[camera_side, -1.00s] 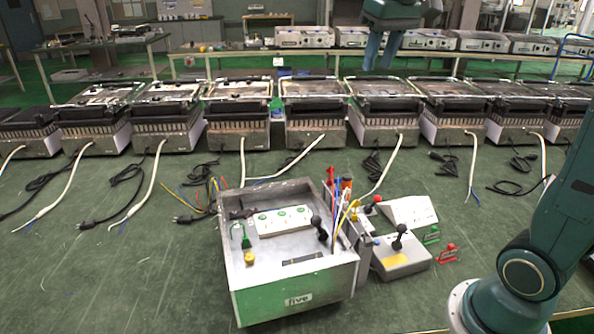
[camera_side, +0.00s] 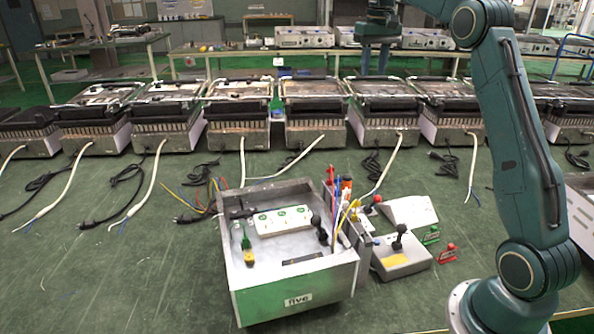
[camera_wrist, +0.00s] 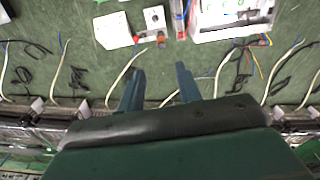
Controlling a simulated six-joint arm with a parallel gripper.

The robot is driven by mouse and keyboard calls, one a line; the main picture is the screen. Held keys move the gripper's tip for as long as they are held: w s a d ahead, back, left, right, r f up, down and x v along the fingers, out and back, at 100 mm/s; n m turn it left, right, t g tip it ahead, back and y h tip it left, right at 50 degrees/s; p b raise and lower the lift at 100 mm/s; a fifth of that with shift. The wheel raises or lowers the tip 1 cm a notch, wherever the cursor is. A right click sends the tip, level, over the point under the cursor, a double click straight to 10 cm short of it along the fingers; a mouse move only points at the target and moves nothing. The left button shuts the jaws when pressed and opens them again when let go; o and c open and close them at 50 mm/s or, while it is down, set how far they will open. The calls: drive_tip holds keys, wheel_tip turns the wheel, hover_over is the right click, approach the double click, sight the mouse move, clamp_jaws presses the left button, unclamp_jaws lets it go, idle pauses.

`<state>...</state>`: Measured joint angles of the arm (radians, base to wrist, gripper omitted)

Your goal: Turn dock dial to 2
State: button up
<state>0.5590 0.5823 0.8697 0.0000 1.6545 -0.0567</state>
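I cannot make out which part is the dock dial, nor any numbers. A metal box marked "live" (camera_side: 297,301) stands on the floor with a black round knob (camera_side: 316,221) at its right side. My gripper (camera_side: 374,62) is high at the top of the side view, well apart from both. In the wrist view its two fingers (camera_wrist: 161,88) are spread with nothing between them.
A white wedge-shaped block (camera_side: 412,211) lies beside the grey unit, with small red and green pieces (camera_side: 447,252) nearby. A row of grills (camera_side: 235,105) with loose cables lies behind. Floor at left front is clear.

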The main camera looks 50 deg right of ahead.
drive_tip(key=d+f, duration=0.3)
drive_tip(key=f, duration=3.5)
drive_tip(key=shift+w+f, duration=0.2)
drive_tip(key=shift+f, duration=0.1)
drive_tip(key=shift+f, duration=6.85)
clamp_jaws()
